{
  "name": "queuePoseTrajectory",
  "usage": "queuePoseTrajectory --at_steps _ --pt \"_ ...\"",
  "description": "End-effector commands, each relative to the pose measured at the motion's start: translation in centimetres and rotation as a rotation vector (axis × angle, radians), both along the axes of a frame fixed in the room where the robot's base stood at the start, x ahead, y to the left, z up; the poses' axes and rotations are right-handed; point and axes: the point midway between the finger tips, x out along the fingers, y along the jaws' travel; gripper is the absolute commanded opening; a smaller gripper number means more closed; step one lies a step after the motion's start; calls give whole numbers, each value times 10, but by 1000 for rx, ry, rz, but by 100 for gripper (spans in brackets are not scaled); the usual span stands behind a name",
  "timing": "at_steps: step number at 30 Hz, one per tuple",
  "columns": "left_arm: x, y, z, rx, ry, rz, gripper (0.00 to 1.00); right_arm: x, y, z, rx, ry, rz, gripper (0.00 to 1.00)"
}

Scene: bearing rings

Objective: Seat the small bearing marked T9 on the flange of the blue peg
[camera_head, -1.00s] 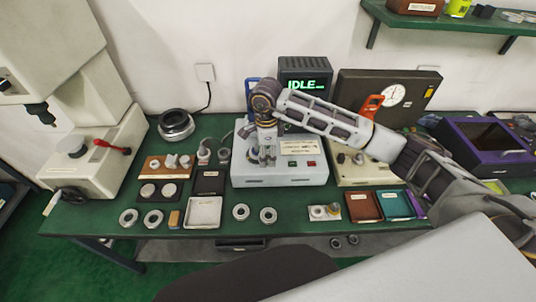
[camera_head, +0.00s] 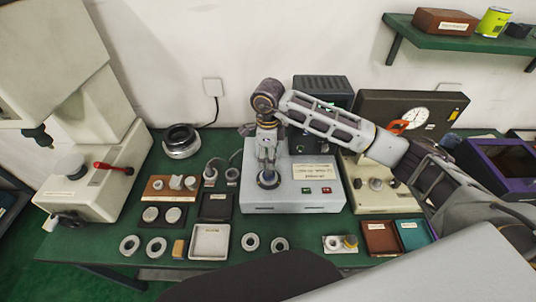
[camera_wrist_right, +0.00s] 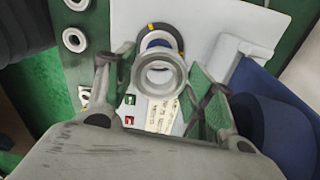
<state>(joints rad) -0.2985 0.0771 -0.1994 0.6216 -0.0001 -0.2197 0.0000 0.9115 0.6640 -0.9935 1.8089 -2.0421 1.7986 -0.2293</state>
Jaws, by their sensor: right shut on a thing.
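My right gripper (camera_head: 267,160) points down over the grey-white station box (camera_head: 319,195). In the right wrist view it is shut on a pale metal bearing ring (camera_wrist_right: 142,78). No marking on that ring can be read. Behind it, partly covered, is a round blue seat with a dark rim and yellow marks (camera_wrist_right: 178,36). In the head view this blue seat (camera_head: 268,182) lies just under the fingertips. The held ring is small and hard to make out there. The peg itself is mostly hidden, and I cannot tell whether the ring touches it. My left gripper is not in view.
Several loose rings (camera_head: 250,242) lie along the front of the green table. A white tray (camera_head: 194,257) and a black tray (camera_head: 216,218) stand left of the station. A beige instrument box (camera_head: 364,202) stands right of it, under my forearm.

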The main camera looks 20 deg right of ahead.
Motion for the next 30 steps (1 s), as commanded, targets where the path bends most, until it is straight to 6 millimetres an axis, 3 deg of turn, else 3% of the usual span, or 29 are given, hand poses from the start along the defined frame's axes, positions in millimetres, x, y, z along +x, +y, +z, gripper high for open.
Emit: queuePoseTrajectory --at_steps 6,14,30 --pt "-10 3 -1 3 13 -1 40 0 0 0 1 -1 0 23" --pt "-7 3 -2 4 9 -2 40 0 0 -5 1 0 0 23" --pt "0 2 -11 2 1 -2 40 0 0 -32 1 0 0 23"
